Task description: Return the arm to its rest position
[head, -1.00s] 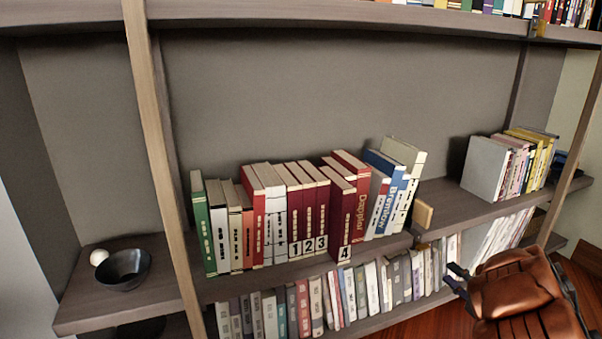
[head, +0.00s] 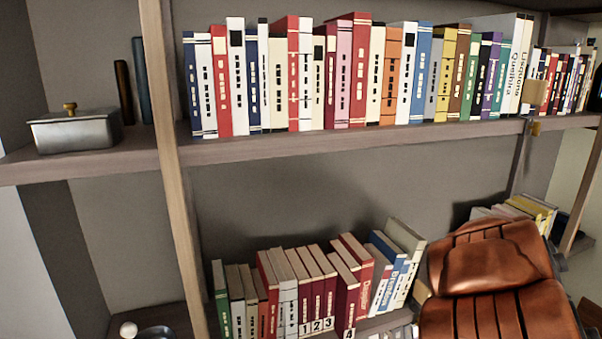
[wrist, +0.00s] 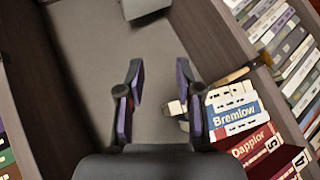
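In the wrist view my gripper (wrist: 160,74) is open, its two dark bluish fingers apart with nothing between them. Behind the fingers is the bare grey surface of the bookcase (wrist: 95,75). The Bremlow book (wrist: 238,112) and the red Dapplor book (wrist: 250,146) are right of the fingers, and the right finger overlaps a pale block beside them. No gripper fingers can be made out there.
The upper shelf (head: 290,148) holds a long row of books and a lidded metal box (head: 75,130). Below it, numbered red volumes (head: 315,290) stand in a row with other books. A wooden post (head: 165,130) divides the shelves at left. Bare wall shows between the two rows.

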